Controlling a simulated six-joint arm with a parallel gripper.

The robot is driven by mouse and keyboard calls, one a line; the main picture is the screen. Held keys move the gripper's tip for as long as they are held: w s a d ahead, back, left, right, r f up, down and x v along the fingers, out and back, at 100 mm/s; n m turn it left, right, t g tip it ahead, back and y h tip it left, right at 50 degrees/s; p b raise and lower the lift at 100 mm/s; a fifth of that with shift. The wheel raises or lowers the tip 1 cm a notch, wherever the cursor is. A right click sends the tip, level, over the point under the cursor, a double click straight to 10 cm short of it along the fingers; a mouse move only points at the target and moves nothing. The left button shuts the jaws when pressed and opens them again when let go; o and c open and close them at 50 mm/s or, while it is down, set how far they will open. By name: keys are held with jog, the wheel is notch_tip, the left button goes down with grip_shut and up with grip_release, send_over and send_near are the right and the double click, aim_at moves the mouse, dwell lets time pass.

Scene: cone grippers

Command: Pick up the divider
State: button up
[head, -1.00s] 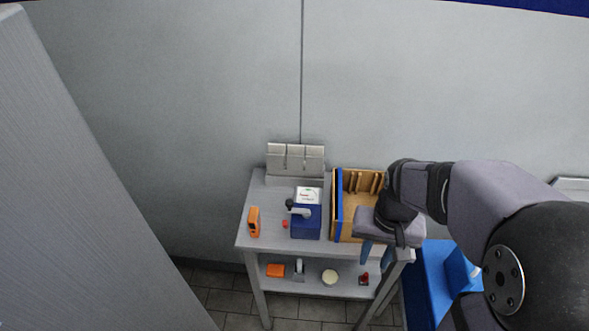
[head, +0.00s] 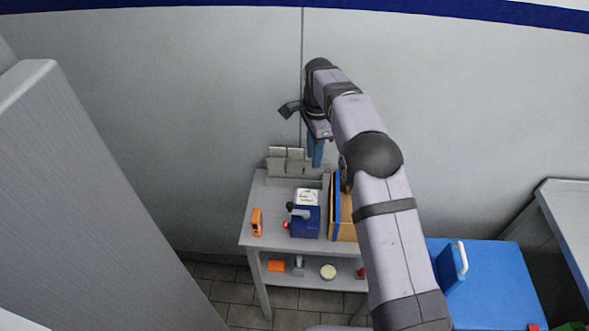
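A light wooden box (head: 347,226) stands at the right of the grey table top, with an upright blue panel (head: 337,204) along its left side. My arm hides most of the box's inside, and I cannot tell for sure which piece is the divider. My gripper (head: 316,163) has blue fingers pointing down. In the picture it is above and left of the box, close to the grey upright plates (head: 287,160) at the table's back edge. The fingers overlap, so their gap does not show. I see nothing clearly held.
A blue device with a white top (head: 306,221) and an orange tool (head: 257,222) stand on the grey table (head: 262,193). Small items lie on its lower shelf. A blue case (head: 497,285) is at right, and a tall grey panel (head: 95,215) at left.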

aim_at(295, 170)
jog(key=a, duration=0.1)
jog(key=w+a+m, duration=0.1)
jog(key=a+m+p, duration=0.1)
jog(key=shift+w+a+f, duration=0.2)
jog(key=shift+a+f, duration=0.05)
jog(key=shift+f, duration=0.15)
jog(key=shift+a+f+m+p, duration=0.2)
jog(key=shift+a+f+m, duration=0.05)
jog(key=shift+a+m, duration=0.3)
jog(key=shift+a+f+m+p, duration=0.2)
jog(key=shift+a+m, duration=0.35)
jog(key=shift+f+b, duration=0.75)
jog(key=shift+f, duration=0.65)
jog(key=shift+f+p, duration=0.75)
jog(key=shift+f, duration=1.5)
jog(key=shift+c, duration=0.4)
grip_shut()
